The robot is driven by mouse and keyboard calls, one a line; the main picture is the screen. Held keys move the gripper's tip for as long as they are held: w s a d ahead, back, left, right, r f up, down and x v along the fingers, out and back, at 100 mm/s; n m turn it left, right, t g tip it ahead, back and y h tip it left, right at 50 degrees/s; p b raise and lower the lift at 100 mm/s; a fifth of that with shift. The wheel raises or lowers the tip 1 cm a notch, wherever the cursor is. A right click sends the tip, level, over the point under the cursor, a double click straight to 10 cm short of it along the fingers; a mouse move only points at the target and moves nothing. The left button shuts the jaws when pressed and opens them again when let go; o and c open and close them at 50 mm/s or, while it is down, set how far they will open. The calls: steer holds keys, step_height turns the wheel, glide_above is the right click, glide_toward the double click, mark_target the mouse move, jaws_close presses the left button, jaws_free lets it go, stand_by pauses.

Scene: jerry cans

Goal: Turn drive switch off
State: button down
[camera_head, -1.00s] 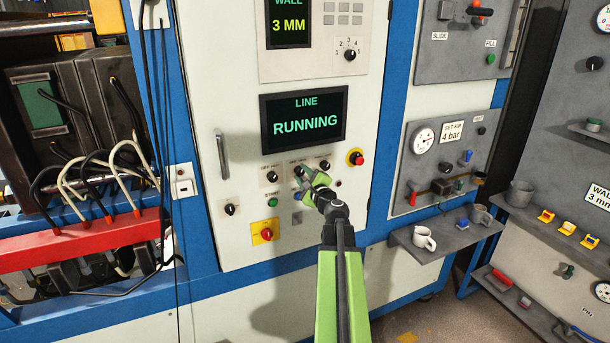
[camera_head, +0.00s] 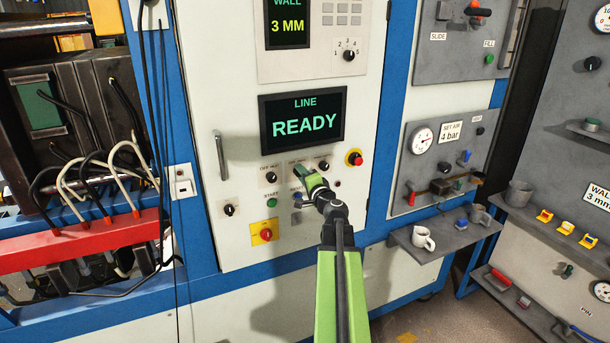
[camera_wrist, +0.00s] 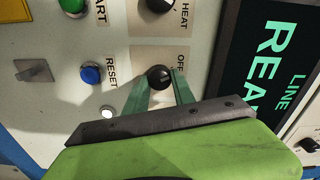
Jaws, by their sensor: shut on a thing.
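My gripper (camera_head: 306,178), with green fingers, is at the middle of a row of three black rotary switches under the display. In the wrist view its fingers (camera_wrist: 162,88) are shut on the sides of a black rotary switch knob (camera_wrist: 159,76). The plate beside this knob reads "OFF"; the rest of its label is hidden by the gripper, so I cannot read the name. In the head view the gripper covers the knob. The line display (camera_head: 303,121) reads "READY" in green.
A switch marked "HEAT" (camera_wrist: 159,5) is just left of the held one, and another rotary switch (camera_head: 323,165) is right. Below are a green start button (camera_head: 272,203), a blue reset button (camera_wrist: 90,74) and a red emergency button (camera_head: 266,234). A red button (camera_head: 355,158) is farther right.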

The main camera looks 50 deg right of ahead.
steer(key=shift+a+f+n, duration=0.1)
steer(key=shift+n, duration=0.5)
steer(key=c, duration=1.1)
jaws_free()
steer(key=shift+o, duration=0.2)
